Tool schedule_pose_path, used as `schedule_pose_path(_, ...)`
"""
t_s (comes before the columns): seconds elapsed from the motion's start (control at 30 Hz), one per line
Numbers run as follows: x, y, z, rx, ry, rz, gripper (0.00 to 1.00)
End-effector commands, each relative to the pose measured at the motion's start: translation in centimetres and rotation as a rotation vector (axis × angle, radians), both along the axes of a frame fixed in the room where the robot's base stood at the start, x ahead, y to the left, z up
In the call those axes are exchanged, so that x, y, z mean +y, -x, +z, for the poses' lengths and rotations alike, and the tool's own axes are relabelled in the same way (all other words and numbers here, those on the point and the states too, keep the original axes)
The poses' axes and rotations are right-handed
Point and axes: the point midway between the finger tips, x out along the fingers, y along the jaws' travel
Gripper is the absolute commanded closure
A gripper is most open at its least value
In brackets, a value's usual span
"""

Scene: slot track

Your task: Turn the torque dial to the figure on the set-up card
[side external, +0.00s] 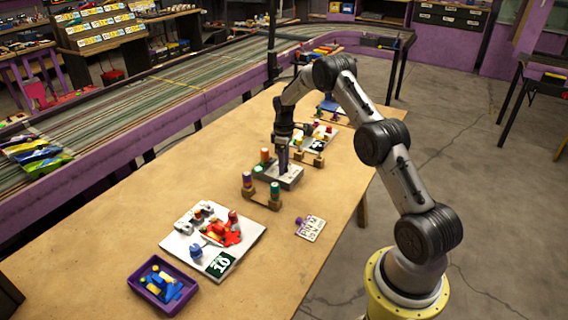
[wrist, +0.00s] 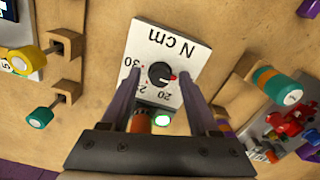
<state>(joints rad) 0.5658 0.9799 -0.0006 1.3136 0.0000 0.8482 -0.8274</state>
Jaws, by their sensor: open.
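The torque dial is a black knob (wrist: 161,74) with a red pointer mark, on a white plate (wrist: 165,42) lettered "N cm", which appears upside down in the wrist view. The pointer faces right in that view. Figures 30, 25 and 20 show along the plate's lower part; fingers hide some of the scale. My gripper (wrist: 160,80) is open, its fingers on either side of the knob; contact cannot be told. In the side view my gripper (side external: 283,168) is down over the dial's block (side external: 291,181). A small white card (side external: 310,229) lies nearer the camera, its print too small to read.
Wooden holders with colored-handled tools (side external: 262,198) stand close around the dial block. A white board (side external: 178,237) with red and blue parts and a purple tray (side external: 186,294) lie toward the front left. Bare tabletop (side external: 340,190) is free on the right.

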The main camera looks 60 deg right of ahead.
Motion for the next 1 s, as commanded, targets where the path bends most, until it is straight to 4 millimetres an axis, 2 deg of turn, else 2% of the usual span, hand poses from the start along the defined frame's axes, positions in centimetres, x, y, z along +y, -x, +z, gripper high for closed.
schedule_pose_path(0.1, 0.0, 0.0, 0.01, 0.0, 0.0, 0.0, 0.4)
schedule_pose_path(0.43, 0.01, 0.0, 0.04, 0.0, 0.0, 0.0, 1.0)
schedule_pose_path(0.77, 0.01, 0.0, 0.07, 0.0, 0.0, -0.012, 1.0)
schedule_pose_path(1.0, 0.01, -0.02, 0.12, 0.0, 0.0, -0.1, 1.0)
